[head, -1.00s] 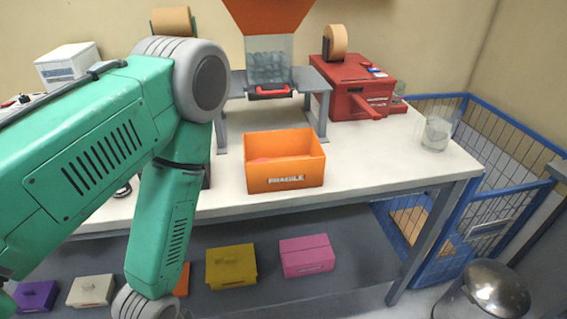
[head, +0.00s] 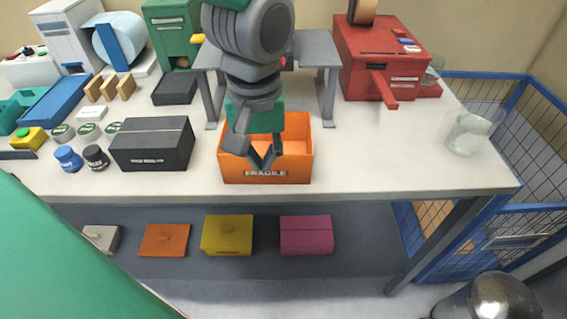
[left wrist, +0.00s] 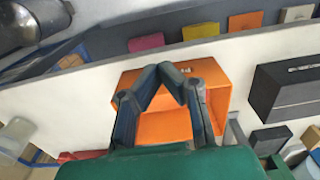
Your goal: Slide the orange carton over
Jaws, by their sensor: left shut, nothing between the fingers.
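The orange carton (head: 297,170) is an open-topped box marked FRAGILE, upright near the front edge of the white table. It also shows in the left wrist view (left wrist: 165,127), where its inside looks empty. My left gripper (head: 263,165) points down over the carton's opening, with its fingertips near the front wall. In the left wrist view my left gripper (left wrist: 163,68) has its fingertips together and nothing between them. I cannot tell whether the fingertips touch the carton. My arm hides the carton's back part in the head view. My right gripper is not in view.
A black box (head: 152,145) stands left of the carton, with jars beside it. A grey stand (head: 330,75) and a red machine (head: 380,60) are behind. A clear cup (head: 467,133) is at right. Table between carton and cup is clear. A blue cage (head: 525,110) stands beyond.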

